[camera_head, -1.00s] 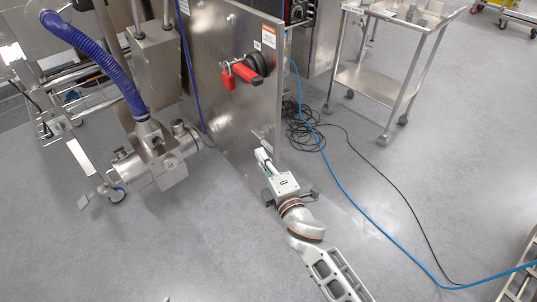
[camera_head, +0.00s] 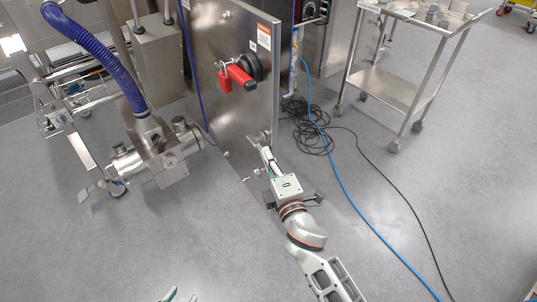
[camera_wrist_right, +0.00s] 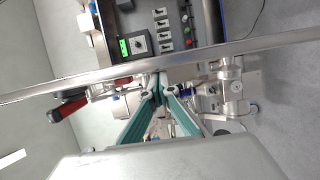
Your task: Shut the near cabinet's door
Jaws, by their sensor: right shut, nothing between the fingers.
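The near cabinet's steel door (camera_head: 215,75) stands open in the head view, with a black knob and red handle (camera_head: 238,74) on its face. Its free edge runs down towards me. In the right wrist view the door's edge (camera_wrist_right: 250,48) crosses as a long bar, with the red handle at left. My right gripper (camera_head: 265,153) is shut and empty at the lower part of that edge; its fingertips (camera_wrist_right: 160,88) meet close to the bar. I cannot tell whether they touch it. My left gripper (camera_head: 181,295) barely shows at the bottom, its tips apart, far from the door.
A steel trolley (camera_head: 390,88) stands at the right. Black cables (camera_head: 308,125) and a blue hose (camera_head: 345,195) lie on the floor right of the door. A steel machine with a purple hose (camera_head: 95,55) stands at the left. The floor in front is clear.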

